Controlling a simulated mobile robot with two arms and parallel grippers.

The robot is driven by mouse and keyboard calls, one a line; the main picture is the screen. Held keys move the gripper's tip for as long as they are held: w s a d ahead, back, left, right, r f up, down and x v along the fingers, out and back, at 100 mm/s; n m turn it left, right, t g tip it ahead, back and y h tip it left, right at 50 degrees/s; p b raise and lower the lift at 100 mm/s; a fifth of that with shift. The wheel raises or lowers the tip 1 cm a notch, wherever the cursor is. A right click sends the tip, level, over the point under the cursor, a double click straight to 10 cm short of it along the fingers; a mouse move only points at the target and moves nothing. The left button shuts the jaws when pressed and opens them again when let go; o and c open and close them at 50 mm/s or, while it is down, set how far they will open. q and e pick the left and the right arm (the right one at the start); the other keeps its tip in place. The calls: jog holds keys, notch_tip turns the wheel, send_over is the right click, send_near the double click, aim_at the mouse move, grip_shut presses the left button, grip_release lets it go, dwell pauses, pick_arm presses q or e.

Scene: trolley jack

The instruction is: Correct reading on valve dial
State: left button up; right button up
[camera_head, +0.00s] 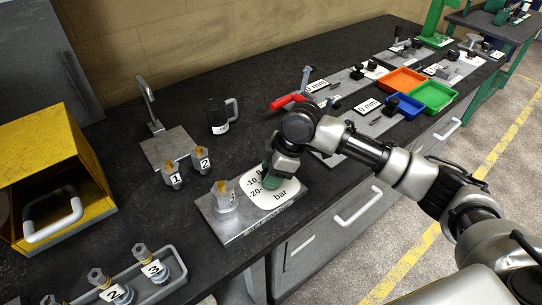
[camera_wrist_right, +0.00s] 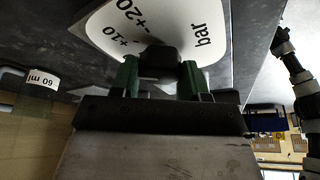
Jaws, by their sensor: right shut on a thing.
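The valve dial (camera_head: 286,193) is a white rounded plate marked in bar, on a grey metal base plate (camera_head: 232,232) at the bench's front edge. My right gripper (camera_head: 270,177) comes down over the dial and covers part of its scale. In the right wrist view, its green fingers (camera_wrist_right: 160,76) are shut on a dark knob (camera_wrist_right: 160,62) in front of the dial face (camera_wrist_right: 178,22). "+10", "+20" and "bar" can be read there, upside down or tilted. The pointer's exact reading is hidden. My left gripper is not in view.
A numbered brass-topped fitting (camera_head: 225,196) stands left of the dial. Orange (camera_head: 401,80) and green (camera_head: 434,95) trays stand to the right.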

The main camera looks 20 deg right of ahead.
jog(key=m+t+p, duration=0.1)
jog(key=m+p, duration=0.2)
jog(key=p, duration=0.1)
jog(key=m+h+p, duration=0.1)
jog(key=m+p, duration=0.2)
jog(key=p, duration=0.1)
jog(key=m+t+h+p, duration=0.1)
jog(key=m+p, duration=0.1)
jog(key=p, duration=0.2)
jog(key=shift+s+a+r+m+t+p, duration=0.1)
jog(key=shift+s+r+m+t+p, duration=0.05)
jog(key=shift+r+m+t+p, duration=0.2)
jog(key=shift+f+m+h+p, duration=0.3)
jog(key=shift+m+h+p, duration=0.2)
jog(key=shift+m+p, duration=0.85)
jog(key=o, duration=0.9)
jog(key=b+v, duration=0.1)
jog(key=v, duration=0.9)
jog(key=shift+s+r+b, duration=0.25)
jog(key=shift+s+b, duration=0.05)
jog(key=shift+b, duration=0.05)
